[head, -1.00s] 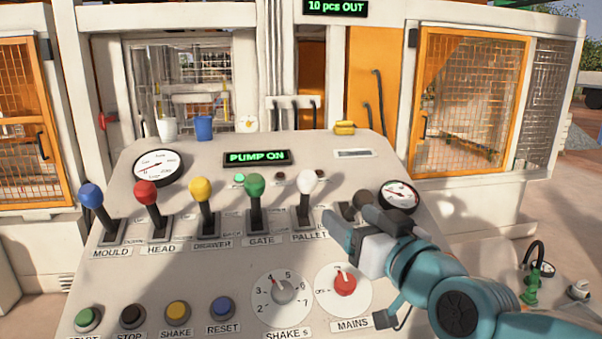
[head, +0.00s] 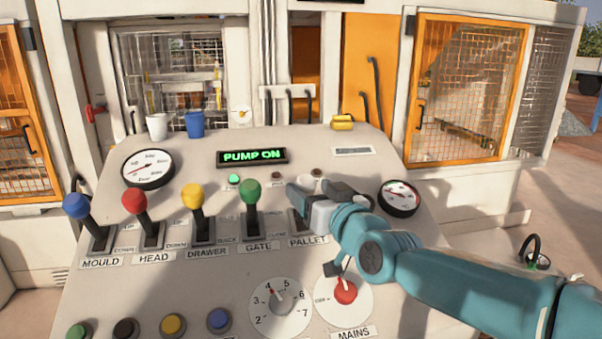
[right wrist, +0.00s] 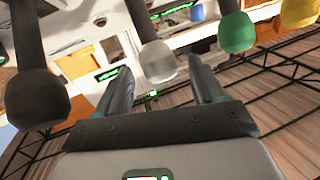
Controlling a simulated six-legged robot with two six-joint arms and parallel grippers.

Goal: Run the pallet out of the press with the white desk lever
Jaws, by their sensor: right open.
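The white lever knob (head: 308,183) of the PALLET lever is partly hidden behind my right gripper (head: 316,190) on the desk. Its dark slot plate (head: 297,222) shows just above the PALLET label (head: 308,241). In the right wrist view the white knob (right wrist: 157,62) stands between the two spread fingers of my right gripper (right wrist: 163,78). The fingers are open, one on each side, and I cannot tell whether either touches the knob. The pallet itself cannot be made out. My left gripper is not in view.
The green GATE lever (head: 251,192) stands close left of my right gripper, with yellow, red and blue levers farther left. A dark knob (right wrist: 35,100) is on the other side in the wrist view. A gauge (head: 400,197) and the red MAINS switch (head: 345,290) lie nearby.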

